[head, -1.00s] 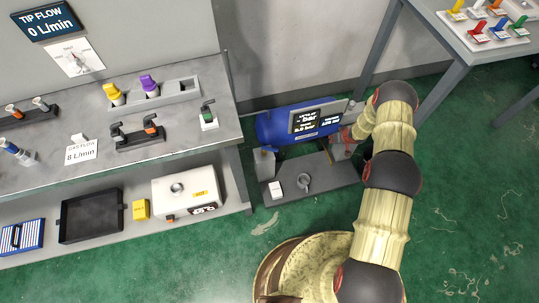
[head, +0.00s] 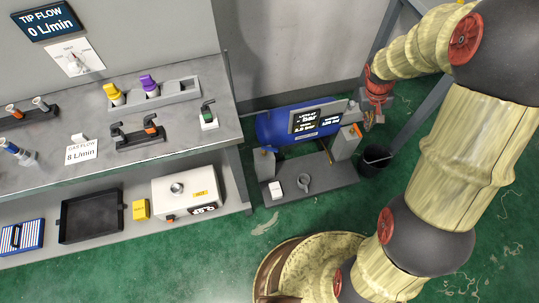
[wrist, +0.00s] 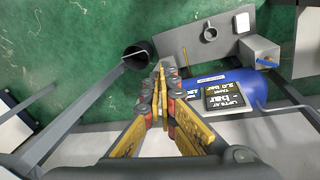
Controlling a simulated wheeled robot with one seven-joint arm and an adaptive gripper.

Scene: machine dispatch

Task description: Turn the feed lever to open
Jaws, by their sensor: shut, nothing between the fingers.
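A blue tank (head: 280,125) lies on the floor unit, with grey boxes at both ends. An orange lever (head: 357,130) slants on top of the right box (head: 346,143). No label tells which is the feed lever. My gripper (head: 370,123) is shut and empty, just right of the right lever; contact cannot be told. In the wrist view its fingertips (wrist: 160,72) are together and hide much behind them.
A black display (head: 317,118) stands before the tank. A black bucket (head: 375,160) is on the floor right of the unit. A grey base plate (head: 330,178) carries a white block (head: 276,189) and a round grey part (head: 303,183). A workbench (head: 215,150) stands left.

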